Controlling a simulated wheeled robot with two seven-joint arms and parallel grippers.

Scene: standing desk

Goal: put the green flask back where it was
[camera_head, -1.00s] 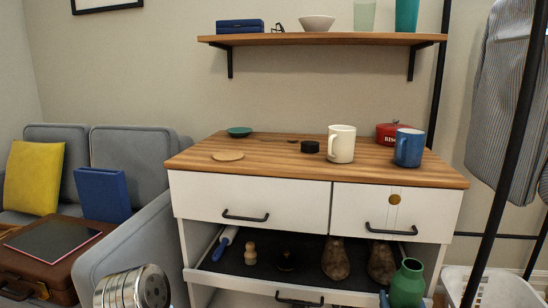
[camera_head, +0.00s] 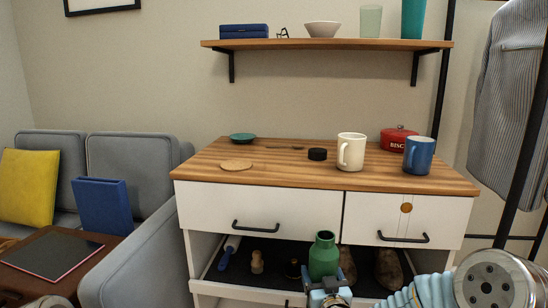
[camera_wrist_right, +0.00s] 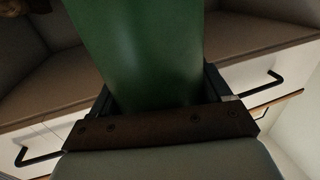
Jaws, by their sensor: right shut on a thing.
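The green flask (camera_head: 323,260) is upright in the head view, in front of the open compartment under the desk's drawers. My right gripper (camera_head: 327,294) is shut on its lower part. In the right wrist view the green flask (camera_wrist_right: 140,50) fills the upper middle, between the fingers of the right gripper (camera_wrist_right: 155,105). The flask hides part of the dark tray and one brown shoe behind it. Its base is hidden by the gripper. My left gripper is not in view.
The wooden desktop (camera_head: 290,172) holds a white mug (camera_head: 351,152), blue mug (camera_head: 418,155), red pot (camera_head: 398,139), black lid (camera_head: 317,154), cork coaster (camera_head: 236,165) and teal dish (camera_head: 242,137). A wall shelf (camera_head: 325,43) hangs above.

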